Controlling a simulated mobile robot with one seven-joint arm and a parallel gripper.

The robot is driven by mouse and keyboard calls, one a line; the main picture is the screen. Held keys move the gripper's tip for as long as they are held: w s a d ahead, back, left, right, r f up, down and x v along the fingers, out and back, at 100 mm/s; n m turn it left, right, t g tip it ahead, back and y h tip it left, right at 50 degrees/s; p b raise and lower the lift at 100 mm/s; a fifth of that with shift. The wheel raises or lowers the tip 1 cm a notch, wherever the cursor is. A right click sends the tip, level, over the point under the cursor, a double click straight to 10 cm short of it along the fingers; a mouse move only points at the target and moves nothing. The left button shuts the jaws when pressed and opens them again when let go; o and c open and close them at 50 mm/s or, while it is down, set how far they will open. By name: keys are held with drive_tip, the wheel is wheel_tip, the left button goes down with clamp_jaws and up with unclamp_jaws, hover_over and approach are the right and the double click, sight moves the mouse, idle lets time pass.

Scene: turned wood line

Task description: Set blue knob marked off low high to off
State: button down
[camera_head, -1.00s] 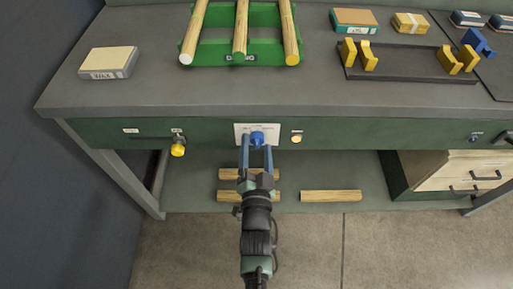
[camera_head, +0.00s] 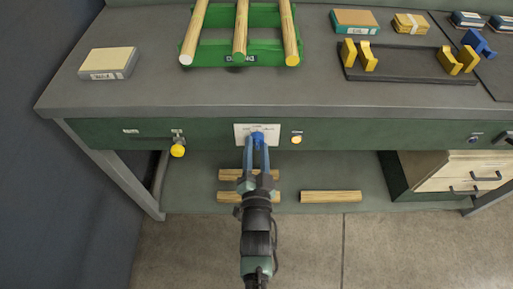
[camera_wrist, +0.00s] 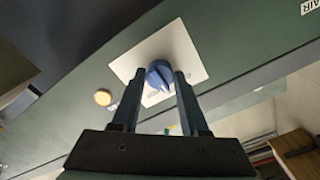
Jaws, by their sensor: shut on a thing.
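The blue knob (camera_head: 258,137) sits on a white plate (camera_head: 241,129) on the green front panel of the bench. In the wrist view the knob (camera_wrist: 158,75) shows a raised ridge, and its white plate (camera_wrist: 186,45) looks tilted. The off, low and high marks are too small or hidden to read. My gripper (camera_head: 257,141) reaches the knob from the front, its two blue fingers closed on the knob's sides. The wrist view shows the fingertips (camera_wrist: 160,74) on both sides of the knob. The fingers partly cover the lower plate.
An orange button (camera_head: 297,139) is right of the plate and a yellow knob (camera_head: 177,150) is left. A green rack (camera_head: 215,53) with wooden rods stands on the bench top. Wooden bars (camera_head: 330,196) lie on the lower shelf. Drawers (camera_head: 460,172) stand at right.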

drive_tip(key=n+b, duration=0.1)
drive_tip(key=n, duration=0.3)
drive_tip(key=shift+f, duration=0.1)
drive_tip(key=shift+d+n+b, duration=0.1)
drive_tip(key=shift+n+b, duration=0.55)
drive_tip(key=shift+n, duration=1.65)
drive_tip(key=shift+c, duration=2.1)
unclamp_jaws()
drive_tip(key=s+p, duration=0.1)
drive_tip(key=s, duration=1.2)
